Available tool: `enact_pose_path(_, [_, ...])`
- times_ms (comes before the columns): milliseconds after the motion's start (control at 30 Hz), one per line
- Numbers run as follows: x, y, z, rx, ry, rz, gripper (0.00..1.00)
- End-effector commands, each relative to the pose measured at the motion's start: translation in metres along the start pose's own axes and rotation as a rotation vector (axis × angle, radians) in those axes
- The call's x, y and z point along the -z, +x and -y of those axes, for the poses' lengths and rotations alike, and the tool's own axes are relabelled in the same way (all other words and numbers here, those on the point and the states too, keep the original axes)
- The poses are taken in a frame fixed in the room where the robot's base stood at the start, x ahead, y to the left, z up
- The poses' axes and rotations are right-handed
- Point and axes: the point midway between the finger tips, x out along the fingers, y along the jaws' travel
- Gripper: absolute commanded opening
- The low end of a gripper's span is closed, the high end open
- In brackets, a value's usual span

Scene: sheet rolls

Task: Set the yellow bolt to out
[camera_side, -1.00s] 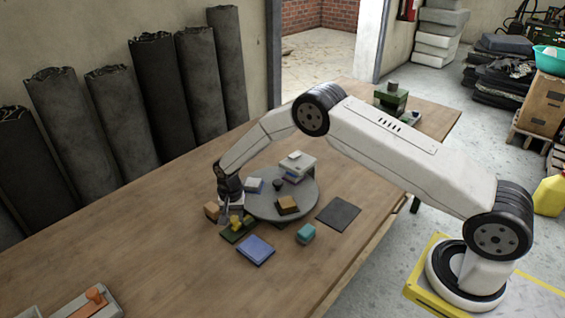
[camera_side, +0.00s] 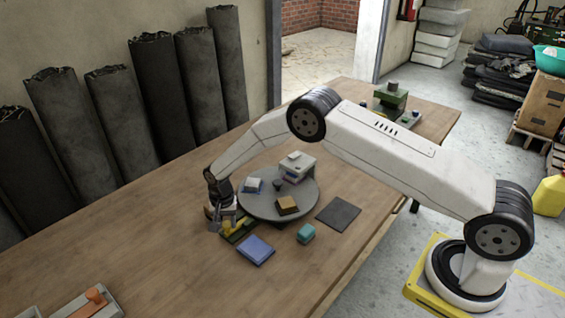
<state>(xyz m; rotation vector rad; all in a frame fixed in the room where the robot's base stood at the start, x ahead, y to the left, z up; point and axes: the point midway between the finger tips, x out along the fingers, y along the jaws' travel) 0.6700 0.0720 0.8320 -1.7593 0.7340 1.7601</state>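The yellow bolt (camera_side: 234,228) sits on a dark green base (camera_side: 238,237) on the wooden table, at the front-left edge of the grey round disc. It is small here and partly covered by my gripper, so I cannot read its position. My gripper (camera_side: 217,226) points down at the left end of the bolt, very close to it. I cannot tell whether it touches the bolt, or whether the fingers are apart or closed.
The grey round disc (camera_side: 262,206) carries a brown block (camera_side: 287,205) and a white-grey device (camera_side: 296,166).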

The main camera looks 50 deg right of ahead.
Motion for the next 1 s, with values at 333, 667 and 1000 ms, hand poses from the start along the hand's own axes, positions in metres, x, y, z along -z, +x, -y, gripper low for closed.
enact_pose_path(333, [-0.003, 0.000, 0.003, 0.004, -0.002, 0.002, 0.79])
enact_pose_path(667, [-0.002, -0.010, 0.003, 0.005, -0.002, 0.000, 0.79])
enact_pose_path(1000, [-0.003, -0.047, 0.003, 0.005, -0.002, 0.001, 0.79])
